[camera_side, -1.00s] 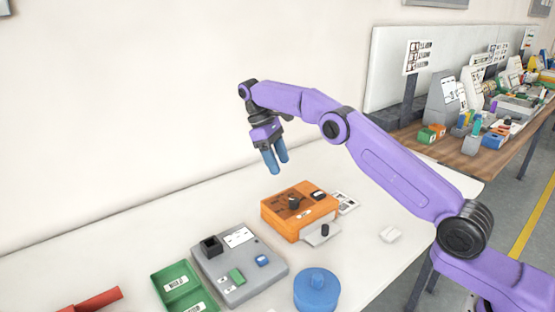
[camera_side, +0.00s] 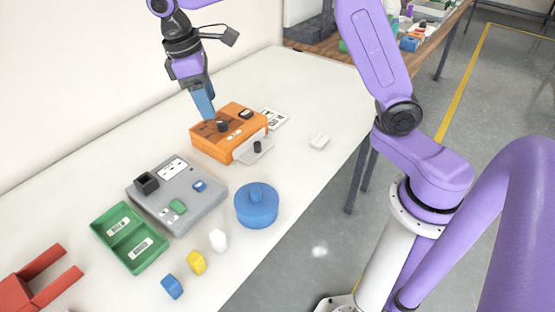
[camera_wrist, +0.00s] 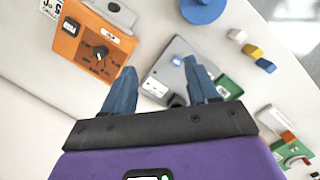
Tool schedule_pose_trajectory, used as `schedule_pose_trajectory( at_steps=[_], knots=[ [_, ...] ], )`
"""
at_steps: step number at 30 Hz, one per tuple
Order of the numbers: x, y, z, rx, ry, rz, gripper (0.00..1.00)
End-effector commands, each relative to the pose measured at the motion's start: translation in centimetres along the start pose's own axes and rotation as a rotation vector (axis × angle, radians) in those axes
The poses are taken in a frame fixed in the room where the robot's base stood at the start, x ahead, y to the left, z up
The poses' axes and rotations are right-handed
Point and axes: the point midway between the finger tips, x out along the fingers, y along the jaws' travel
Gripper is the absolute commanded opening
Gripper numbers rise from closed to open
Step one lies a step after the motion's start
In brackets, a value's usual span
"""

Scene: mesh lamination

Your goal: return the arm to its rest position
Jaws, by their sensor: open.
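My gripper (camera_side: 205,112) hangs with its blue fingers pointing down, near the back left corner of the orange box in the side view. The height of the fingertips above the table is hard to tell. In the wrist view my gripper (camera_wrist: 160,70) has its two blue fingers well apart with nothing held between them. The orange box (camera_side: 222,150) has a black knob on top and also shows in the wrist view (camera_wrist: 75,45), left of the fingers.
On the white table stand a grey device (camera_side: 180,215), a green two-part tray (camera_side: 125,238), a blue round lidded thing (camera_side: 257,208) and a red forked part (camera_side: 30,283). White, yellow (camera_side: 196,262) and blue small pieces lie at the front. The right side of the table is mostly clear.

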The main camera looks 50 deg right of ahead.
Motion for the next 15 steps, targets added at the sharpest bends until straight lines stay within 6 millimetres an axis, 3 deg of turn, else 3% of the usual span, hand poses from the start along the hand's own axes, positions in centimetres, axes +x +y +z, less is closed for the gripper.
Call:
schedule_pose_trajectory(
  at_steps=[6, 15],
  knots=[
    [0.8, -5.7, 6.0, -0.089, 0.068, 0.013, 0.59],
    [4.2, -11.4, 15.7, -0.2, 0.155, 0.009, 0.59]
  ],
)
